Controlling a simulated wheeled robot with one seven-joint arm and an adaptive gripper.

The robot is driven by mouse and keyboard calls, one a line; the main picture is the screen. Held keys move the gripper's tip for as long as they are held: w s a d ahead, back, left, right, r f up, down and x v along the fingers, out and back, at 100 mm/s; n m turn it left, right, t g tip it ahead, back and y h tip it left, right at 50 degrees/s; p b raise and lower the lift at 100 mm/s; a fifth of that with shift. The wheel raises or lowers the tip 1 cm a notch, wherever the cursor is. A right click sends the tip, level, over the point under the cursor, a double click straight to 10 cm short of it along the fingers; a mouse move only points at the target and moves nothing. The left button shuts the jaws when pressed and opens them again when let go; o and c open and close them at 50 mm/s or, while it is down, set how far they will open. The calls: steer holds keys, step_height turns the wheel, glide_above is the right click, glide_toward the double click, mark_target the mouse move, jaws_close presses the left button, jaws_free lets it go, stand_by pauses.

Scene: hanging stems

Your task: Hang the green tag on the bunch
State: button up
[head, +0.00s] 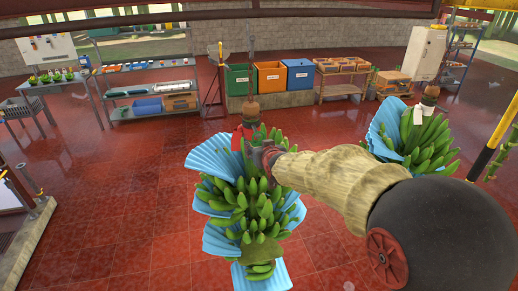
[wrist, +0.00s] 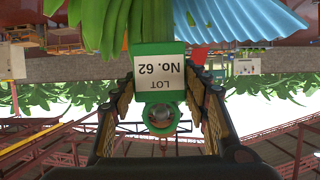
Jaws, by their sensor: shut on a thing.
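My gripper (head: 264,156) is at the upper part of the near banana bunch (head: 262,212), in front of its stem side. In the wrist view, my gripper (wrist: 163,88) is shut on the green tag (wrist: 158,97), between its two fingers. The tag has a white label reading "LOT No. 62", upside down in this view, and a round hole at its lower end. Green fruit of the bunch (wrist: 105,25) shows just behind the tag; I cannot tell whether they touch. The tag is hidden in the head view. A blue pleated cover (head: 213,164) wraps the near bunch.
A red piece (head: 238,138) hangs near the top of the near bunch. A second bunch (head: 424,138) with a white tag (head: 418,115) hangs at right. Green, orange and blue bins (head: 270,77) and shelves stand behind. The red floor (head: 130,200) at left is clear.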

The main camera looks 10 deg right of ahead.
steer(key=shift+w+b, duration=0.95)
steer(key=shift+w, duration=1.1)
stand_by(1.4)
steer(key=shift+w+f+b, duration=0.1)
steer(key=shift+f+b, duration=0.25)
steer(key=shift+b, duration=0.3)
stand_by(0.3)
stand_by(0.4)
steer(key=o, duration=0.9)
steer(key=shift+o, duration=0.2)
